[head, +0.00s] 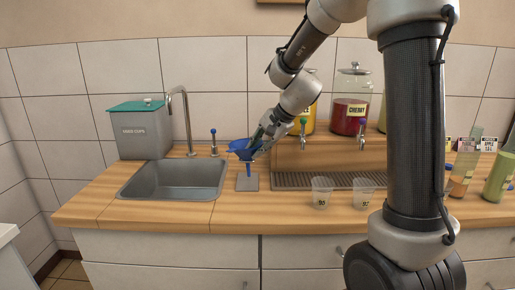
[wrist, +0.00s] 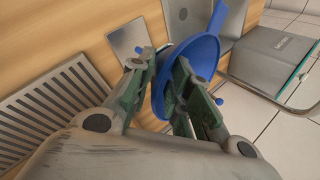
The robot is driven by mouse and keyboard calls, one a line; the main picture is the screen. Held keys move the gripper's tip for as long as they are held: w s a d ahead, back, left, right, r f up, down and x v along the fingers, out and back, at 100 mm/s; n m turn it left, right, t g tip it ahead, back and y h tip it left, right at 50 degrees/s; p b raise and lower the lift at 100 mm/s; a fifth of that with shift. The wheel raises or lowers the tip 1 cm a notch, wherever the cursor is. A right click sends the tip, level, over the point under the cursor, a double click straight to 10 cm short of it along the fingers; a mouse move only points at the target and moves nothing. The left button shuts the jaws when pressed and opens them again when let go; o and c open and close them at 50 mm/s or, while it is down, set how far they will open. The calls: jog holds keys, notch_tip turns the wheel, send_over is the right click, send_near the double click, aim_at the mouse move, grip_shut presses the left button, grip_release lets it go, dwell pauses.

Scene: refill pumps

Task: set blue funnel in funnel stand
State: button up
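The blue funnel (head: 240,147) is at the end of my arm in the head view, wide mouth up and somewhat tilted, its narrow blue spout below. It also shows large in the wrist view (wrist: 203,57). My gripper (head: 257,146) has its green-grey fingers on either side of the funnel's wall, and in the wrist view the fingertips (wrist: 161,66) close on it. A small grey plate (head: 247,183), seemingly the funnel stand's base, lies on the counter below the funnel. I cannot tell whether the spout touches it; any upper part of the stand is hidden.
A sink (head: 174,180) with a tall faucet lies left of the plate. A drip tray (head: 325,180) and pump jars stand to the right. Two clear cups (head: 321,193) stand near the front edge, and a lidded grey bin (head: 140,132) is at the back left.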

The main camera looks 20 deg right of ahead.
jog(key=shift+o, duration=0.6)
jog(key=shift+d+r, duration=0.1)
jog(key=shift+r, duration=0.1)
jog(key=v, duration=1.2)
jog(key=s+d+f+n+h, duration=0.1)
jog(key=s+d+n, duration=0.1)
jog(key=s, duration=0.6)
jog(key=s+d+f+n+h, duration=0.1)
jog(key=s+d+n+h, duration=0.1)
jog(key=s+n, duration=0.3)
jog(key=s+d+f+n+h, duration=0.2)
jog(key=s+d+n, duration=0.1)
jog(key=s, duration=1)
jog(key=shift+d+n+g, duration=0.3)
jog(key=shift+d, duration=0.1)
